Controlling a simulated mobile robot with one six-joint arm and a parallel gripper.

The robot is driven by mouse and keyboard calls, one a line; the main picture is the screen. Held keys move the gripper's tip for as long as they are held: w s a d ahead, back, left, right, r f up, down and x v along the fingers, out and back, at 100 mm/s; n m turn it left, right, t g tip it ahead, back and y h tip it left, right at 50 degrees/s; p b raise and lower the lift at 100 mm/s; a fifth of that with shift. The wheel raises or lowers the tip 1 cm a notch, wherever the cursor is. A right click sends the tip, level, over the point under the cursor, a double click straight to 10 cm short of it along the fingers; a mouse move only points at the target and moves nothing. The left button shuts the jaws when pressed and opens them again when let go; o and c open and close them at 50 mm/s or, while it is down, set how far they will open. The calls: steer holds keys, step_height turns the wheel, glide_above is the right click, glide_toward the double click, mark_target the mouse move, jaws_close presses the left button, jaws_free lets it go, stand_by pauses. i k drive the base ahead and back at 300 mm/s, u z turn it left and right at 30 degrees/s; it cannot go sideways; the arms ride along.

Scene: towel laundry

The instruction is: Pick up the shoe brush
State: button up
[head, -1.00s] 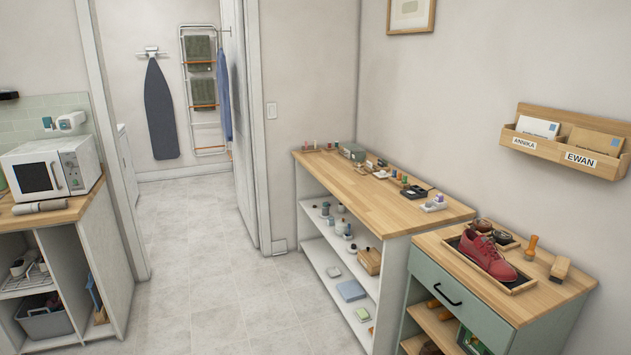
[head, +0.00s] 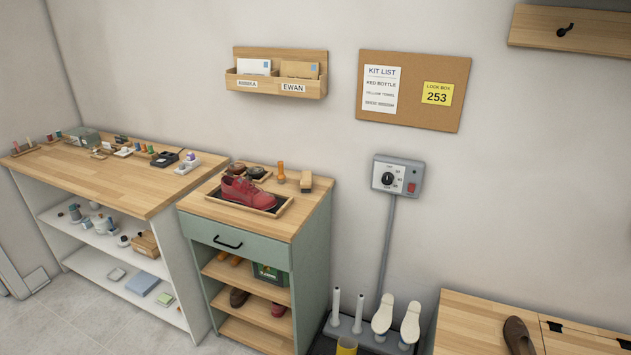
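A small wooden block-shaped item that looks like the shoe brush (head: 306,181) stands on the right part of the green shoe cabinet's wooden top (head: 292,220). It is too small to make out its bristles. An orange-brown handled tool (head: 281,172) stands upright just left of it. A red shoe (head: 247,192) sits on a dark-lined wooden tray (head: 273,212) in front and to the left. My gripper is not in view.
A long wooden bench (head: 120,170) with several small items stands left of the cabinet. A shoe dryer with upright posts (head: 335,305) and white soles (head: 383,318) stands right. A wall control box (head: 397,176) hangs above it. Floor shows at lower left.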

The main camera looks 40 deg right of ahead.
mark_target(306, 180)
steer(key=z, duration=1)
steer(key=k, duration=0.1)
steer(key=u, duration=1.6)
steer(key=i, duration=1.35)
